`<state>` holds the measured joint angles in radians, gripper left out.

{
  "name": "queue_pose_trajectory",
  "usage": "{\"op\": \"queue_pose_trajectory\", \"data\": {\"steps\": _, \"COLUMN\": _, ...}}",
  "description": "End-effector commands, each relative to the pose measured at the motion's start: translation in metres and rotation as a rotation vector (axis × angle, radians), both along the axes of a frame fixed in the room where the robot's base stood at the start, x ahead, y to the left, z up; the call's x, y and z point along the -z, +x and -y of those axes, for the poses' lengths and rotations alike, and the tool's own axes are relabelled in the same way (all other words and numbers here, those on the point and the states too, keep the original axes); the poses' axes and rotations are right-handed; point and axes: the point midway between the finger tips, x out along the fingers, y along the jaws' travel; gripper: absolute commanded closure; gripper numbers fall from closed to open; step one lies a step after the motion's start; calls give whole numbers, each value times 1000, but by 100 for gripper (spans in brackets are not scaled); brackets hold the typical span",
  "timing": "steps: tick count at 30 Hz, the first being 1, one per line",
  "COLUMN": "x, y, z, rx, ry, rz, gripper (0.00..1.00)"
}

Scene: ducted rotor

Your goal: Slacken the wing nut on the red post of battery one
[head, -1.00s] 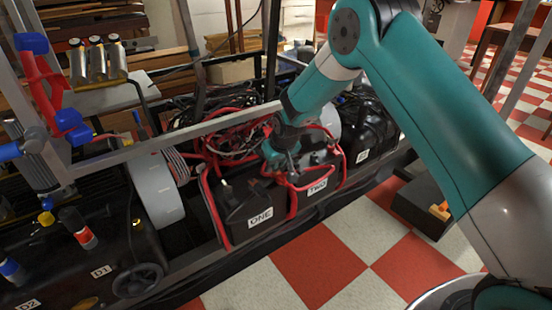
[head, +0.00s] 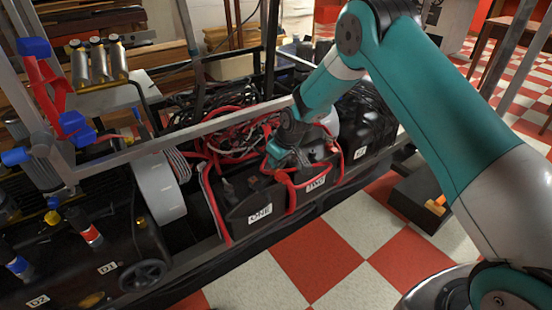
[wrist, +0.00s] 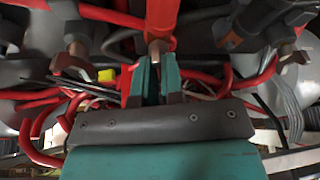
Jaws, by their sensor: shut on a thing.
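Battery one (head: 240,212) is a black box with a white ONE label, in the head view's lower middle. My gripper (head: 274,162) is at the rear right of its top, among red cables. In the wrist view, the teal fingers of my gripper (wrist: 155,82) are closed together at the lower end of a red post (wrist: 161,18). A copper-coloured wing nut (wrist: 158,48) shows at the fingertips, partly hidden by them. The fingers are shut on it. The head view is too small to show the nut.
Battery two (head: 330,172), labelled TWO, stands to the right. A metal frame bar (head: 190,132) crosses behind the batteries. In the wrist view, other copper-coloured nuts sit at left (wrist: 75,62) and right (wrist: 290,55). Red cables loop close around the fingers.

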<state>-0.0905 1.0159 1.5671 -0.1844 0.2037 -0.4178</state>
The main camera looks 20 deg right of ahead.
Motion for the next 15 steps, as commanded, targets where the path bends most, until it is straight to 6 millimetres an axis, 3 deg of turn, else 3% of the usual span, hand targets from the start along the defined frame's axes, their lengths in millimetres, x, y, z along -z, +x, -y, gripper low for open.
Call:
{"op": "queue_pose_trajectory", "data": {"steps": 5, "x": 1, "y": 0, "z": 1, "rx": 2, "ry": -1, "rz": -2, "gripper": 100}}
{"op": "queue_pose_trajectory", "data": {"steps": 6, "x": 1, "y": 0, "z": 1, "rx": 2, "ry": -1, "rz": -2, "gripper": 85}}
{"op": "queue_pose_trajectory", "data": {"steps": 9, "x": 1, "y": 0, "z": 1, "rx": 2, "ry": -1, "rz": -2, "gripper": 66}}
{"op": "queue_pose_trajectory", "data": {"steps": 15, "x": 0, "y": 0, "z": 0, "rx": 2, "ry": -1, "rz": -1, "gripper": 66}}
